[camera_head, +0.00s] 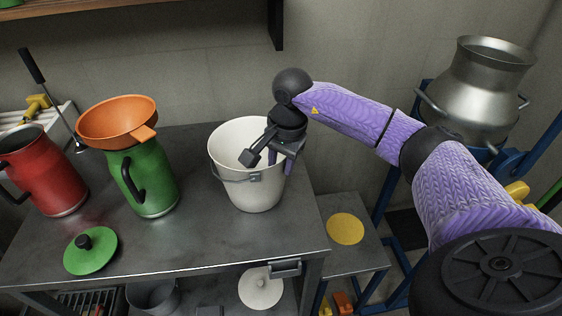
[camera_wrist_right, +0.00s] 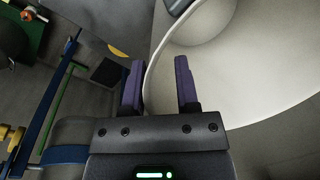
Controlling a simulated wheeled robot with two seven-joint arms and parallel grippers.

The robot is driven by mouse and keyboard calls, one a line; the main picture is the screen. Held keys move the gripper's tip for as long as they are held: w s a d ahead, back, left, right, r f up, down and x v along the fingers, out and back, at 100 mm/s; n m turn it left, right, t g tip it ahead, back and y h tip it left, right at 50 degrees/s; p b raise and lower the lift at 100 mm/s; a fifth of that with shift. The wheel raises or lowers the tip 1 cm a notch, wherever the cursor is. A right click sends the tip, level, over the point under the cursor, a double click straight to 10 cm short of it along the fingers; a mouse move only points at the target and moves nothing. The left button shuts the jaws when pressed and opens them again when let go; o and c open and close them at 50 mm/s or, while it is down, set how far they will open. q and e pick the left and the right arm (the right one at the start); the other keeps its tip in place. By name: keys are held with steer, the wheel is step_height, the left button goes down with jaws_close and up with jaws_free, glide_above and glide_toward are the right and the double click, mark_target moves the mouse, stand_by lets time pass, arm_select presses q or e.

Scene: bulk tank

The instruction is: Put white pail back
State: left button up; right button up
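The white pail (camera_head: 252,197) stands upright on the grey metal table, near its right end. Its wire handle lies low across the front. My right gripper (camera_head: 287,152) points down at the pail's right rim. In the wrist view the pail (camera_wrist_right: 265,70) fills the right side, and its rim passes between the two purple fingers of my right gripper (camera_wrist_right: 160,85). The fingers are apart, with the rim nearer the left one and a visible gap to the right one. My left gripper is not in view.
A green jug (camera_head: 155,185) with an orange funnel (camera_head: 110,120), a red jug (camera_head: 45,175) and a green lid (camera_head: 90,255) are on the table's left. A low stand with a yellow disc (camera_head: 345,228) is at right. A metal can (camera_head: 478,90) stands behind my right arm.

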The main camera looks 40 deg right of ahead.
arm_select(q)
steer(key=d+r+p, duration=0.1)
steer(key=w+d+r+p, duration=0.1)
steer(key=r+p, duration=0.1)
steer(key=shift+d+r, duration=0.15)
arm_select(e)
step_height(320, 180, up, 12)
steer(key=s, duration=0.1)
steer(key=shift+s+d+f, duration=0.2)
steer(key=shift+d, duration=0.05)
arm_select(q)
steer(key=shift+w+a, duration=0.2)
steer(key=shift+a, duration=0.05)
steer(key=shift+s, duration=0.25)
